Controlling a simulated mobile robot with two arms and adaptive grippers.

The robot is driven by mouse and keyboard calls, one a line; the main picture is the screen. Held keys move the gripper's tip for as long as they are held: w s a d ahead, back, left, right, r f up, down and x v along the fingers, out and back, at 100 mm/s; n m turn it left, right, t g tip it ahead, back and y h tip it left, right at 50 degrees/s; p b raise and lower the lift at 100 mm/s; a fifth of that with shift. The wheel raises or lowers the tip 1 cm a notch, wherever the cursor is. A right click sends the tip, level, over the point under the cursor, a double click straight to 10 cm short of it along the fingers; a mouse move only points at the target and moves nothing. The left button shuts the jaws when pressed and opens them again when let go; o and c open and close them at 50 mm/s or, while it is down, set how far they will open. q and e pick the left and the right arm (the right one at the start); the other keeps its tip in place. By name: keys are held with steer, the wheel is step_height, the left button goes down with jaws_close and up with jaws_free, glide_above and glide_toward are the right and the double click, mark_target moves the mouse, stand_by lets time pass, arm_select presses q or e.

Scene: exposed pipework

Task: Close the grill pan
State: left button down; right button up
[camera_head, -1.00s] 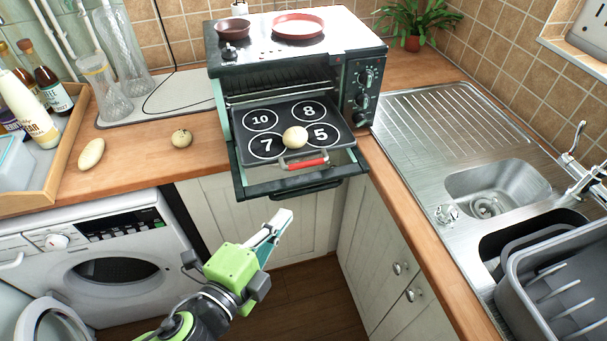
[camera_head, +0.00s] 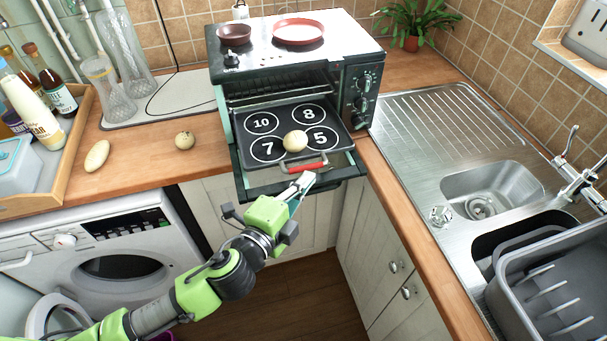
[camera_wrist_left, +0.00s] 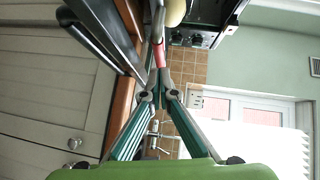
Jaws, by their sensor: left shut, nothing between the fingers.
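The grill pan (camera_head: 268,122) is a dark tray with numbered white circles, pulled partly out of the small oven (camera_head: 345,92). The oven door (camera_head: 262,188) hangs open below it. The pan's red handle (camera_head: 303,167) faces the front, and a potato (camera_head: 295,140) lies on the pan. My left gripper (camera_head: 304,180) is shut and empty, its tips just below and in front of the red handle. In the left wrist view, the shut fingers (camera_wrist_left: 158,92) point toward the red handle (camera_wrist_left: 159,52); I cannot tell if they touch. My right gripper is not in view.
Two pans (camera_head: 298,31) sit on the oven's top. Two more potatoes (camera_head: 97,156) lie on the wooden counter at left, near a wooden tray (camera_head: 66,172) of bottles. A steel sink (camera_head: 490,190) and grey dish rack (camera_head: 555,285) are at right.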

mark_target(281, 127)
arm_select(q)
steer(key=shift+w+a+f, duration=0.15)
steer(key=shift+w+a, duration=0.05)
steer(key=shift+w, duration=0.25)
steer(key=shift+w, duration=0.1)
steer(key=w+a, duration=0.2)
steer(key=w, duration=0.4)
steer(key=w+a, duration=0.2)
steer(key=w, duration=0.4)
steer(key=w+a, duration=0.2)
steer(key=w, duration=0.4)
steer(key=shift+w, duration=0.2)
steer(key=shift+a+r, duration=0.1)
steer(key=shift+r, duration=0.1)
steer(key=shift+w+a, duration=0.1)
steer(key=shift+r, duration=0.1)
